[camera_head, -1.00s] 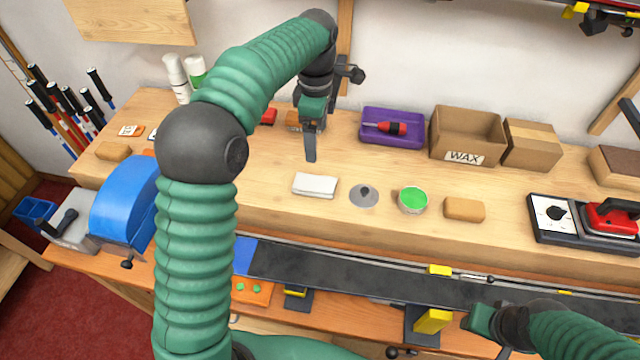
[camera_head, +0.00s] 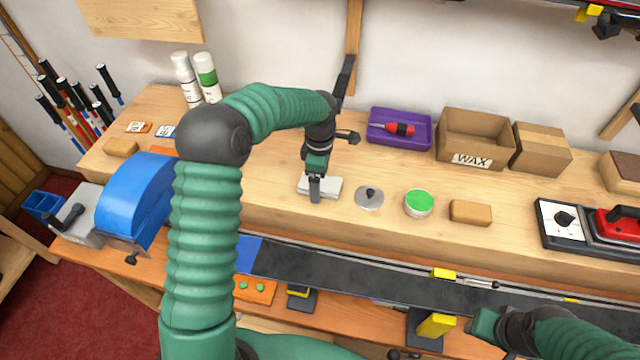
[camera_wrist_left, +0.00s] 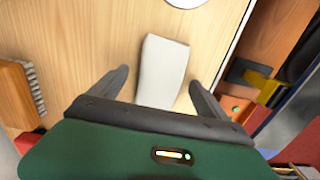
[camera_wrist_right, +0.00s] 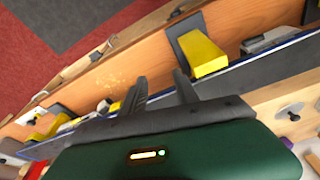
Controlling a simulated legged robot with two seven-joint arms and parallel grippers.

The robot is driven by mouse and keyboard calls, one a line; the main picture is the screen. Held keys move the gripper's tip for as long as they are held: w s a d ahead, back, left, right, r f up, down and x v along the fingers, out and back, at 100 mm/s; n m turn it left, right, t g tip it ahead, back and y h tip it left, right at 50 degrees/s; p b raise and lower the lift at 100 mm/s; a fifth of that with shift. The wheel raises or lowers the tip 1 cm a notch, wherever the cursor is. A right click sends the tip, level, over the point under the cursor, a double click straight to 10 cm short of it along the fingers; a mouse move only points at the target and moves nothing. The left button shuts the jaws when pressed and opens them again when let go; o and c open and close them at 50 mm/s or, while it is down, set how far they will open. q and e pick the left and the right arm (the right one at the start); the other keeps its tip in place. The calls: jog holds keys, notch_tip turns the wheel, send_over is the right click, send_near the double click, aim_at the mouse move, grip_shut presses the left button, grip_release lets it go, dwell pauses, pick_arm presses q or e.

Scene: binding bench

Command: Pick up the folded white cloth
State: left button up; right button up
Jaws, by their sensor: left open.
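The folded white cloth (camera_head: 328,186) lies flat on the bench top, left of a small grey disc with a knob. My left gripper (camera_head: 315,196) is over the cloth, pointing down, and hides part of it. In the left wrist view the cloth (camera_wrist_left: 163,68) shows between the two spread fingers of the left gripper (camera_wrist_left: 158,76), with a gap on each side. That gripper is open and empty. My right gripper (camera_wrist_right: 160,78) points over the lower bench and ski, its fingers apart with nothing between them. It also shows at the lower right of the head view (camera_head: 482,324).
The knobbed disc (camera_head: 369,198), a green-topped tin (camera_head: 418,204) and a tan block (camera_head: 471,212) stand right of the cloth. A purple tray (camera_head: 400,142) and a WAX box (camera_head: 474,160) are behind. A long dark ski (camera_head: 370,274) runs along the front.

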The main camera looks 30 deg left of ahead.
pick_arm(q)
jog(key=c, duration=1.4)
notch_tip(320, 180, up, 10)
jog(key=shift+r, duration=0.1)
jog(key=shift+c, duration=0.2)
jog(key=o, duration=0.7)
jog(key=shift+c, duration=0.2)
jog(key=c, duration=0.5)
